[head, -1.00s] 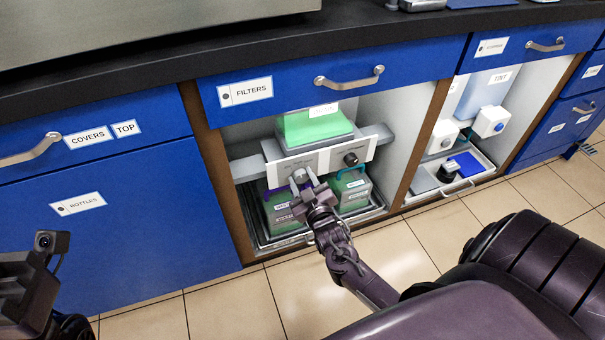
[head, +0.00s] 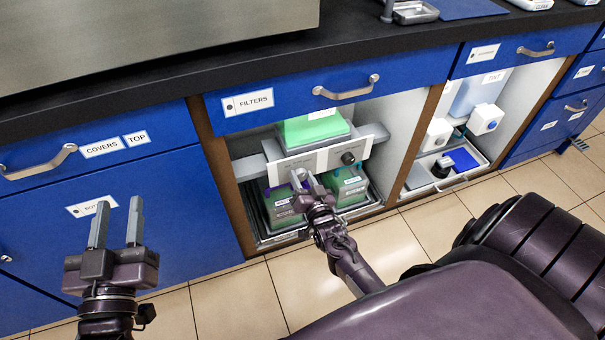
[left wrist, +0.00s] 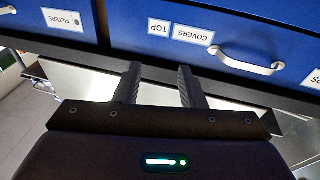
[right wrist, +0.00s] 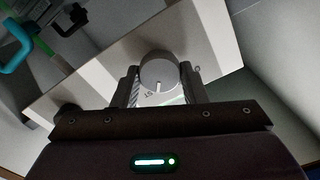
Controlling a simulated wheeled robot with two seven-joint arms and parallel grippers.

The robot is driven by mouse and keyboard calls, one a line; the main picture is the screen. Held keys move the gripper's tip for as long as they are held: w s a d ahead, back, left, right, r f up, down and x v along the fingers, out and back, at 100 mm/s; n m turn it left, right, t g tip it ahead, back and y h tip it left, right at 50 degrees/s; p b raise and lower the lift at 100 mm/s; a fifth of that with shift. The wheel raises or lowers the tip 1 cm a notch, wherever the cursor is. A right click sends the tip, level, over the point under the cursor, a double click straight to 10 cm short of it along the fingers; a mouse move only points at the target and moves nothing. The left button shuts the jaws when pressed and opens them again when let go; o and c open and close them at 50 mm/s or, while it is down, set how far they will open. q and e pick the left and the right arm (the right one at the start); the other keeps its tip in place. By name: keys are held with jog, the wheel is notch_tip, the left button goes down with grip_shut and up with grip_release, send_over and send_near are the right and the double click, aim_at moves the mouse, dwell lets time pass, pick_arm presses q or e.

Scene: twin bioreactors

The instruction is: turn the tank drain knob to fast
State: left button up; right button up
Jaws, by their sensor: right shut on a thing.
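The white panel (head: 325,160) under the green tank (head: 313,128) carries a light grey knob and, to its right, a dark knob (head: 348,158). My right gripper (head: 307,181) reaches into the open bay and is shut on the grey knob. In the right wrist view the grey knob (right wrist: 158,72) sits between the two fingers, with a pointer mark toward the gripper. My left gripper (head: 119,212) is open and empty in front of the blue cabinet at left.
Below the panel stand containers with green contents (head: 347,188) in a tray. A wooden divider (head: 420,140) separates the right bay with its white tray (head: 460,172). The Filters drawer (head: 300,100) is above. Tiled floor in front is clear.

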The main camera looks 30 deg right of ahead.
pick_arm(q)
jog(key=shift+s+d+f+g+y, duration=0.15)
jog(key=shift+f+g+y, duration=0.4)
jog(key=shift+f, duration=0.9)
jog(key=shift+s+f+g+y, duration=0.15)
jog(key=shift+f+g, duration=0.7)
jog(key=shift+f, duration=0.6)
pick_arm(e)
jog(key=shift+m, duration=0.9)
jog(key=o, duration=1)
pick_arm(q)
jog(key=shift+p, duration=0.3)
pick_arm(e)
jog(key=shift+s, duration=0.1)
jog(key=p+v, duration=0.1)
jog(key=v, duration=0.2)
jog(key=shift+s, duration=0.15)
pick_arm(q)
jog(key=s+f+g+y, duration=0.1)
jog(key=s+f+g, duration=0.2)
jog(key=f, duration=0.4)
jog(key=s+a+f+g+y+p, duration=0.1)
jog(key=s+f+g, duration=0.3)
jog(key=s+f, duration=0.1)
jog(key=shift+a+f+g+y, duration=0.3)
jog(key=shift+f, duration=0.55)
pick_arm(e)
send_near(302, 177)
jog(key=shift+w+d, duration=0.15)
jog(key=shift+w, duration=0.5)
